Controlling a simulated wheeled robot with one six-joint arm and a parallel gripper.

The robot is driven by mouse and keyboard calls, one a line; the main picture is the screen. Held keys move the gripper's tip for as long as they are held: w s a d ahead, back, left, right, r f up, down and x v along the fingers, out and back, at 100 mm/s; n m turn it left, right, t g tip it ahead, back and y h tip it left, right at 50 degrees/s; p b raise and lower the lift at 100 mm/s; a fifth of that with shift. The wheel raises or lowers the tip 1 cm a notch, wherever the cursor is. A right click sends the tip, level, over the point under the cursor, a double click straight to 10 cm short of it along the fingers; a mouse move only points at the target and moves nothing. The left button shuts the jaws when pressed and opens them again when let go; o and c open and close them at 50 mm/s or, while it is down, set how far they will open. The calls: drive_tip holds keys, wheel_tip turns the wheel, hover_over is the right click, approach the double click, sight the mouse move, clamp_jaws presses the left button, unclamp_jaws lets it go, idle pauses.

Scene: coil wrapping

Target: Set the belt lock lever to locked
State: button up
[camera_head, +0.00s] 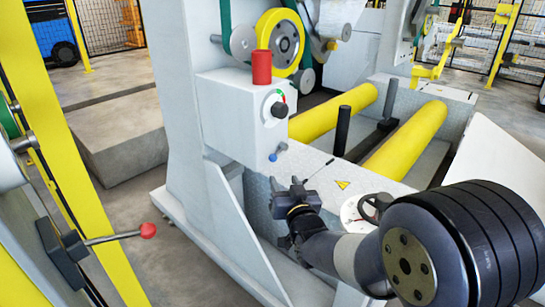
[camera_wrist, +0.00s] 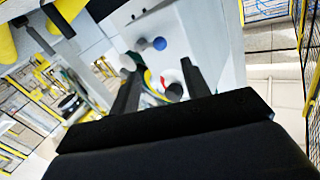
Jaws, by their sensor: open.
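No label for the belt lock lever is readable. The blue ball also shows in the wrist view (camera_wrist: 159,43), just beyond the fingertips. Another lever, with a red ball (camera_head: 148,231), sticks out sideways from a dark block on the left. I cannot tell which one the task means. My gripper (camera_head: 285,183) is open and empty, below and slightly right of the blue ball, apart from it. Its two fingers (camera_wrist: 160,69) are spread in the wrist view.
A control box carries a black rotary knob (camera_head: 279,109) and a red cylinder (camera_head: 262,67) on top. Yellow rollers (camera_head: 335,112) and dark upright posts (camera_head: 342,131) stand behind my gripper. A yellow post (camera_head: 75,160) is at left.

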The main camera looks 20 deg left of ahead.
sight(274, 160)
drive_tip(key=b+x, duration=0.1)
drive_tip(key=x, duration=0.9)
drive_tip(key=shift+w+a+b, duration=0.1)
drive_tip(key=shift+w+b, duration=0.05)
drive_tip(key=shift+b, duration=0.15)
drive_tip(key=shift+c, duration=0.3)
clamp_jaws()
